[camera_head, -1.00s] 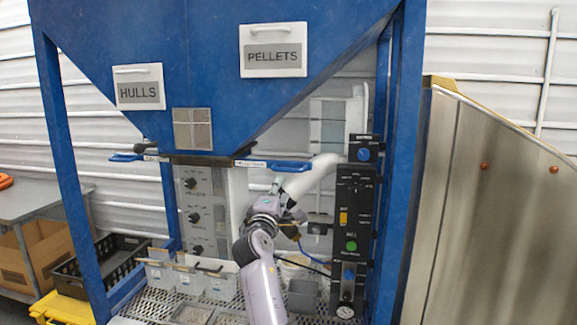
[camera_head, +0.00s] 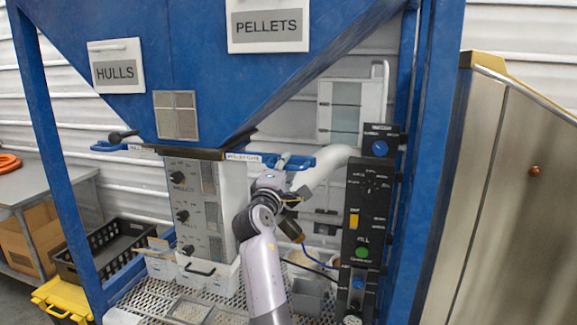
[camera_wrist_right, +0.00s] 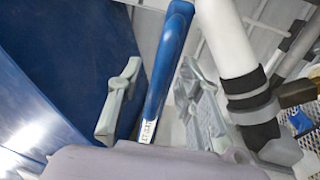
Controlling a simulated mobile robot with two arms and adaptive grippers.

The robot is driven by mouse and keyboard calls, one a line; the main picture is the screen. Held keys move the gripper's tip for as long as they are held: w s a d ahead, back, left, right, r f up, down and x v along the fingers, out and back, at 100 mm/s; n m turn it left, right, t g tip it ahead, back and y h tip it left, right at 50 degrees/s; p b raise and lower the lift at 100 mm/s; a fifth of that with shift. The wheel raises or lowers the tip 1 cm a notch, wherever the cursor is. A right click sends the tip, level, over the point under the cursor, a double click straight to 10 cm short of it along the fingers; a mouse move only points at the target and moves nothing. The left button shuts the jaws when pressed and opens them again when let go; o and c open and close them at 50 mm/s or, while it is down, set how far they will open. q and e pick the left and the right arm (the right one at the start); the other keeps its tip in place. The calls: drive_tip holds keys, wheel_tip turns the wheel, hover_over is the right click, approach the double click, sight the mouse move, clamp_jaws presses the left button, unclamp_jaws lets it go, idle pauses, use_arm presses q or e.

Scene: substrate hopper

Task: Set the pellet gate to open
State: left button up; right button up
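The pellet gate handle (camera_head: 306,163) is a blue lever at the hopper's outlet, right of the small "PELLET GATE" label (camera_head: 243,157). It points right in the head view. My right gripper (camera_head: 284,165) is at the lever, partly hiding it. In the right wrist view the blue lever (camera_wrist_right: 172,45) runs between the two grey fingers of my right gripper (camera_wrist_right: 160,68). The fingers are open, with gaps visible on both sides of the lever. Whether the lever lies fully within finger depth is hard to tell. My left gripper is not in view.
A second blue handle (camera_head: 108,146) sticks out left, on the hulls side. A white pipe (camera_head: 325,168) passes close to the right gripper. A black control panel (camera_head: 365,205) stands to the right, and a grey dial panel (camera_head: 190,212) below the outlet. Bins stand on the grating.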

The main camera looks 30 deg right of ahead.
drive_tip(key=shift+s+a+r, duration=0.1)
drive_tip(key=shift+a, duration=0.1)
drive_tip(key=shift+c, duration=0.6)
drive_tip(key=shift+d, duration=0.1)
clamp_jaws()
